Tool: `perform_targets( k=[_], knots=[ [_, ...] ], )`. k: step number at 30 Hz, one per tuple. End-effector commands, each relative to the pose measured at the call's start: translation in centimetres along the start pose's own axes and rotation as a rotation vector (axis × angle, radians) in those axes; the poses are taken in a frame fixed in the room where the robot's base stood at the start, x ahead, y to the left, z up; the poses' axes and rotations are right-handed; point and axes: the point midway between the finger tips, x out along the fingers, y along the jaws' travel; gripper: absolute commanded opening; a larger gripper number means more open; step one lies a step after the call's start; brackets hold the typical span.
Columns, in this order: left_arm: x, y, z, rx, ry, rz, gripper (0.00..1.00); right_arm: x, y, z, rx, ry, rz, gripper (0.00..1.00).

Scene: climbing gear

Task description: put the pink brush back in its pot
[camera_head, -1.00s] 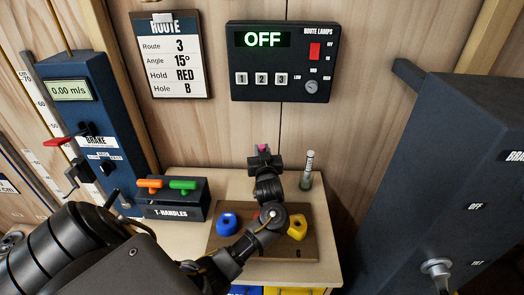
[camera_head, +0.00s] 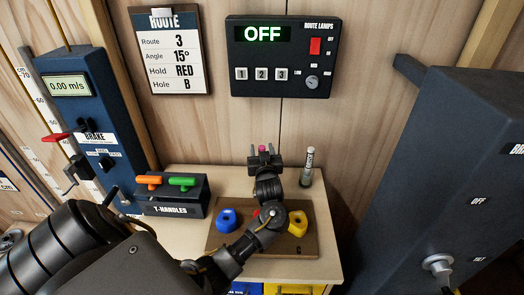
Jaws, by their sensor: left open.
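My left gripper (camera_head: 265,149) is open at the back of the small table, its two fingers apart and pointing toward the wall. A small pink tip (camera_head: 262,148), which looks like the pink brush, shows between the fingers. I cannot tell whether it touches them. The rest of it is hidden behind the gripper, and so is whatever it stands in. I cannot make out a pot for it. My right gripper is out of view.
A brown board (camera_head: 302,246) with a blue hold (camera_head: 227,219) and a yellow hold (camera_head: 297,223) lies in front. A T-handle rack (camera_head: 172,200) is left; a dark cabinet (camera_head: 440,170) stands right.

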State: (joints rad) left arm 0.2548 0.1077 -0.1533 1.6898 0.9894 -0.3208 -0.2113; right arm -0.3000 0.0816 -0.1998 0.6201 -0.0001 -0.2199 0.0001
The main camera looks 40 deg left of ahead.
Motion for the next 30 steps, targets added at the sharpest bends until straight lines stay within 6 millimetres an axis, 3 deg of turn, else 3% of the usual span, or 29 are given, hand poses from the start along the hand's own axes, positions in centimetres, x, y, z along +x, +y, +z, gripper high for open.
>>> perform_targets(
  k=[7, 21, 30],
  knots=[
    [-1.4, 0.1, 0.2, -0.002, -0.001, 0.002, 0.48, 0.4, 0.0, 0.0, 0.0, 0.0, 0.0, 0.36],
    [-9.7, 0.0, 0.2, -0.002, -0.001, 0.002, 0.48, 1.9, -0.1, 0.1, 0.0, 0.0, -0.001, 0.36],
    [-10.8, 0.0, 0.0, 0.0, 0.0, -0.001, 0.48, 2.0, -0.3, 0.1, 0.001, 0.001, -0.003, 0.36]
  ],
)
